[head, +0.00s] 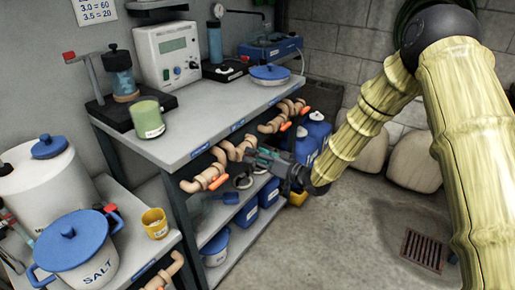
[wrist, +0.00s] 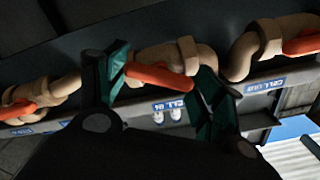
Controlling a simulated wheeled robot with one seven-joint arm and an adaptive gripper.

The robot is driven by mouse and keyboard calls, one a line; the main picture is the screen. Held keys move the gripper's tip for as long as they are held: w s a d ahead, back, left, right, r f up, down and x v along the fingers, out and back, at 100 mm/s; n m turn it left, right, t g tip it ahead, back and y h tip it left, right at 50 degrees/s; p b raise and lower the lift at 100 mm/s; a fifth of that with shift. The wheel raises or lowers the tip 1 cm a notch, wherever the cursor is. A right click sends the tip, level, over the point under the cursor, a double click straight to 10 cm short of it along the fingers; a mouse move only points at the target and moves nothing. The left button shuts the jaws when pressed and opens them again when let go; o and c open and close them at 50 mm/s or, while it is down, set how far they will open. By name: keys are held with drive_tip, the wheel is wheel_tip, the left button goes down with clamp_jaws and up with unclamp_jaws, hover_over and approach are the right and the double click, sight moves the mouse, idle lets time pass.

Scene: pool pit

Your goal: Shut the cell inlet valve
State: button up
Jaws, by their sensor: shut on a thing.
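In the wrist view, my gripper (wrist: 165,82) has its two teal-padded fingers on either side of an orange lever handle (wrist: 160,77), closed on it. The handle belongs to a tan pipe valve (wrist: 170,52) and lies roughly along the pipe, slightly tilted.
Other orange-handled valves flank it, left (head: 217,182) and right (head: 283,126). The bench top (head: 205,128) above holds a green cup (head: 147,118) and lab devices. Blue containers (head: 247,213) stand on the shelf below. The floor to the right is open, with a drain grate (head: 423,249).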

drive_tip(key=m+p, duration=0.5)
drive_tip(key=m, duration=0.6)
drive_tip(key=shift+m, duration=0.5)
drive_tip(key=o, duration=1)
drive_tip(key=shift+a, duration=0.1)
drive_tip(key=v, duration=1.2)
drive_tip(key=shift+p, duration=0.3)
